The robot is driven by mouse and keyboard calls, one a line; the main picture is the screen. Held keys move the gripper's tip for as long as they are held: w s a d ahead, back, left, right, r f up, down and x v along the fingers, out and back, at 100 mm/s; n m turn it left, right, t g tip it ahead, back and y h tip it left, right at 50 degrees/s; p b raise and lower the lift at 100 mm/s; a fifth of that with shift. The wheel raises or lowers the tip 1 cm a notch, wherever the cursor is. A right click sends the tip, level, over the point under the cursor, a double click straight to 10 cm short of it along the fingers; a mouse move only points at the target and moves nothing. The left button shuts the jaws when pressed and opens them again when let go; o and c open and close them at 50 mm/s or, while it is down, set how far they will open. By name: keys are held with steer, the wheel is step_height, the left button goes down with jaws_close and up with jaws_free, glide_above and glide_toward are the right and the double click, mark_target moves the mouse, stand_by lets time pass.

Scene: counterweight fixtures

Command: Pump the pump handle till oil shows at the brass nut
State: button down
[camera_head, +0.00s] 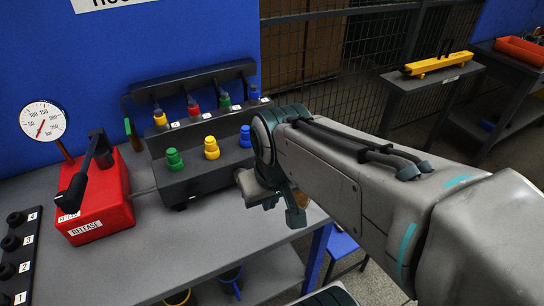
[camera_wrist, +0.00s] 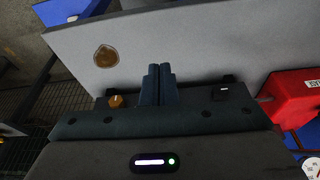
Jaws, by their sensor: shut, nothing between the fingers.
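The red pump (camera_head: 112,205) stands on the grey bench at the left, with a black pump handle (camera_head: 84,172) slanting down toward the front. Its red side shows at the right of the wrist view (camera_wrist: 290,95). A small brass nut (camera_wrist: 116,101) shows at the left end of a dark block, partly behind my gripper's body. A brown, oil-like patch (camera_wrist: 106,56) lies on the bench surface near it. My gripper (camera_wrist: 160,68) is shut and empty, its two fingers together. In the head view my gripper (camera_head: 266,198) hangs at the bench's right side, away from the handle.
A dark manifold (camera_head: 200,165) with coloured knobs stands right of the pump. A dial gauge (camera_head: 42,121) rises behind the pump. A black numbered strip (camera_head: 18,255) lies at the left edge. The front middle of the bench is clear. A side table (camera_head: 432,88) holds a yellow tool.

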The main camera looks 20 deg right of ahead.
step_height(320, 180, up, 14)
steer(key=t+p, duration=0.1)
steer(key=p, duration=0.9)
steer(key=shift+s, duration=0.25)
steer(key=shift+f, duration=0.15)
